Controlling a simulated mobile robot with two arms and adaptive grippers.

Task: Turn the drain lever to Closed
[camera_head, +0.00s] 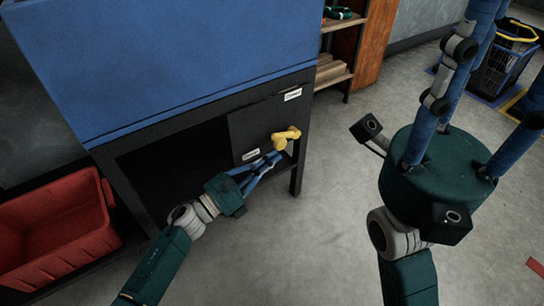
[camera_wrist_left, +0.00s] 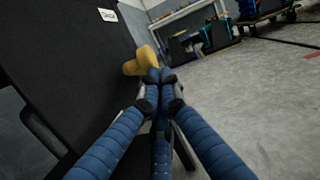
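The yellow drain lever (camera_head: 285,137) is on a dark panel (camera_head: 262,122) under the blue-sided table. Two small white labels, an upper one (camera_head: 293,94) and a lower one (camera_head: 251,154), are on the panel; their print is too small to read surely. My left gripper (camera_head: 277,156) has its blue fingers drawn together at the tips, just below the lever. In the left wrist view the fingertips (camera_wrist_left: 160,76) overlap the right end of the lever (camera_wrist_left: 138,64); I cannot tell whether they touch it. My right gripper (camera_head: 500,65) has its fingers spread and looks empty.
A red crate (camera_head: 52,228) stands at the left. The black table leg (camera_head: 298,165) is close to my left fingers. A wooden shelf (camera_head: 345,50) stands behind, and a dark basket (camera_head: 500,65) is at the far right. The grey floor between is clear.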

